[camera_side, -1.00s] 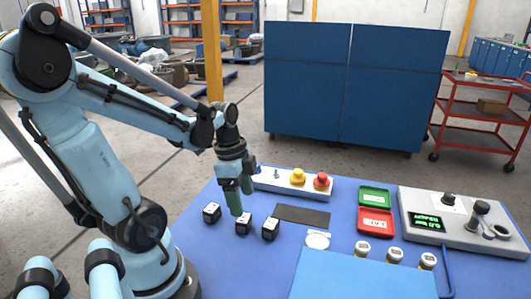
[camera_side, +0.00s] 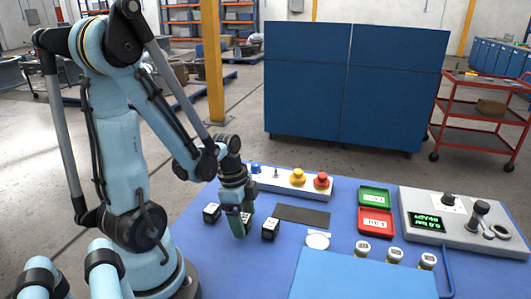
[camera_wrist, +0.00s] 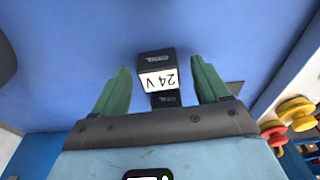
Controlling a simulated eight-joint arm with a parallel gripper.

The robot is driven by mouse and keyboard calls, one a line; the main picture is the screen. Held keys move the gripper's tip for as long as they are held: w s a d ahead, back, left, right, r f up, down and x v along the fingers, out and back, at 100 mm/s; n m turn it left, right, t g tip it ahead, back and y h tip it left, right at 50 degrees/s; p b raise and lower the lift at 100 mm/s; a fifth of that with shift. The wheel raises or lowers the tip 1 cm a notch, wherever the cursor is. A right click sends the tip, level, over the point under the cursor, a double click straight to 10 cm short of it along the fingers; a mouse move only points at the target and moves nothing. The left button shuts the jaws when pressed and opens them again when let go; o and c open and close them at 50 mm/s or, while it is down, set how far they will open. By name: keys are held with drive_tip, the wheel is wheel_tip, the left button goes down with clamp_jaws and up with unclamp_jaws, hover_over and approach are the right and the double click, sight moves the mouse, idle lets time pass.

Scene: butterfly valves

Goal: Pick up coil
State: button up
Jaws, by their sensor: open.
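Three small black coils stand in a row on the blue table: the left coil (camera_side: 211,213), the middle coil, and the right coil (camera_side: 270,230). My gripper (camera_side: 241,228) is down at the middle coil, and its green fingers hide most of that coil in the side view.
A control box (camera_side: 292,182) with yellow and red buttons stands behind the coils, with a dark mat (camera_side: 302,215) before it. Green (camera_side: 374,197) and red (camera_side: 376,221) trays, a tester (camera_side: 465,222) and several small capped jars (camera_side: 394,255) are to the right.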

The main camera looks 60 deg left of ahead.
drive_tip(key=shift+f, duration=0.3)
drive_tip(key=shift+c, duration=0.3)
drive_tip(key=c, duration=1)
drive_tip(key=shift+r, duration=0.2)
drive_tip(key=shift+c, duration=0.2)
